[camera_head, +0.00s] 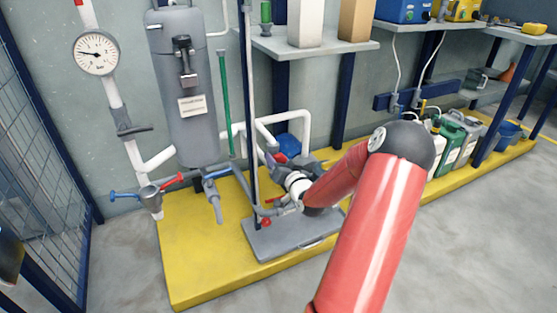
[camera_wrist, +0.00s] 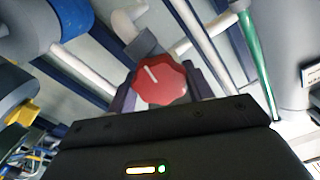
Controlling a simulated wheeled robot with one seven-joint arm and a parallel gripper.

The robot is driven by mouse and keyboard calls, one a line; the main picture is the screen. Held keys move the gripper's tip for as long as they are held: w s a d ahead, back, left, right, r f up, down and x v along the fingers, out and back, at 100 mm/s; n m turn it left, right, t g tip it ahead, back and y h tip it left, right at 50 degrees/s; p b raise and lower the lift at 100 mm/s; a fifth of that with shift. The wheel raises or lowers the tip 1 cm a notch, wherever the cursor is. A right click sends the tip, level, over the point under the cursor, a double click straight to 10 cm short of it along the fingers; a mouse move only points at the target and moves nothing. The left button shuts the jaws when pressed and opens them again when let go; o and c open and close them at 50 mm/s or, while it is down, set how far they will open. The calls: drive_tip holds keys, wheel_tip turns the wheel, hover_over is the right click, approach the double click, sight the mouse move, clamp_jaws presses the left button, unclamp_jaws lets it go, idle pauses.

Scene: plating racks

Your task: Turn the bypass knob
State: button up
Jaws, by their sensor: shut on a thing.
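The red bypass knob (camera_wrist: 160,84) fills the centre of the wrist view. It has a scalloped edge and a short white line on its face. My gripper (camera_wrist: 162,92) has its dark fingers on either side of the knob and is shut on it. In the head view the knob (camera_head: 281,158) is a small patch of red at the end of my gripper (camera_head: 275,160), by the white pipes. The fingers' contact points are mostly hidden there.
A grey tank (camera_head: 184,110), a pressure gauge (camera_head: 96,54) and a valve with red and blue handles (camera_head: 149,193) stand left. White pipes (camera_head: 307,128) run behind my gripper. A thin dark post (camera_head: 250,100) stands close left. A yellow platform (camera_head: 195,265) lies below.

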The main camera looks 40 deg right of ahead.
idle(0.4)
drive_tip(key=o, duration=1)
drive_tip(key=v, duration=0.8)
drive_tip(key=shift+w, duration=0.1)
